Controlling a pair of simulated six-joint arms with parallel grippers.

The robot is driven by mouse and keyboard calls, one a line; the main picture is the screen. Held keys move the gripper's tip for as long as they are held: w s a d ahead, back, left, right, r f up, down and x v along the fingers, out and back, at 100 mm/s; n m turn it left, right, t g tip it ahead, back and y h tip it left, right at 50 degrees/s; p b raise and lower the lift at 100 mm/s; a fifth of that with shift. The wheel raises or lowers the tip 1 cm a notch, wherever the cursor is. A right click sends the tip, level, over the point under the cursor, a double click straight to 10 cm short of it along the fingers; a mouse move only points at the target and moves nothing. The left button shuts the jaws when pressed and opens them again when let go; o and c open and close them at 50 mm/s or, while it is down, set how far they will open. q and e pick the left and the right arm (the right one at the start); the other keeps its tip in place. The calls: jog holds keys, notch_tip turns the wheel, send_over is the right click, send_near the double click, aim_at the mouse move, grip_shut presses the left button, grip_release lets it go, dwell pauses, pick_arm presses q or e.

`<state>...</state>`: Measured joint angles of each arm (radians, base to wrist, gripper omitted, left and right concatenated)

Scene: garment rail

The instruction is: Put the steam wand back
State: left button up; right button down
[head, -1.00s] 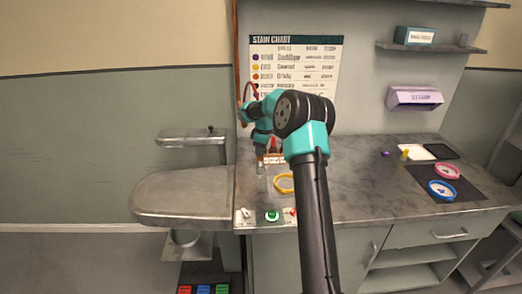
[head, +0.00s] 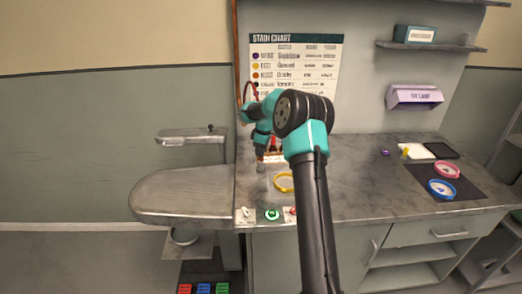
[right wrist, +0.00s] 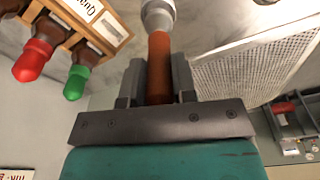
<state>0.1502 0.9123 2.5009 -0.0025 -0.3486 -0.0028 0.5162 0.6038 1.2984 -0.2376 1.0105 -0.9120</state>
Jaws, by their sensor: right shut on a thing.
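The steam wand (right wrist: 159,68) has a brown-orange grip and a pale grey collar in the right wrist view. My right gripper (right wrist: 158,80) is shut on the brown grip, one finger on each side. In the head view my right gripper (head: 261,152) hangs over the left end of the counter, partly hidden by its own arm. A reddish-brown hose (head: 251,88) loops behind my wrist near the wall. I cannot make out the wand's holder. My left gripper is not in view.
A wooden rack (right wrist: 75,28) of dropper bottles with red and green tops is close to the gripper. A pale mesh-patterned surface (right wrist: 250,68) lies on its other side. A yellow ring (head: 284,183) lies on the counter (head: 350,180). A rounded pressing board (head: 180,194) is at left.

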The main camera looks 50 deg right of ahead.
jog(key=shift+f, duration=0.7)
dwell(0.6)
jog(key=c, duration=0.5)
grip_release()
jog(key=shift+r, duration=0.15)
dwell(0.5)
jog(key=shift+r, duration=3.6)
jog(key=shift+a, duration=0.1)
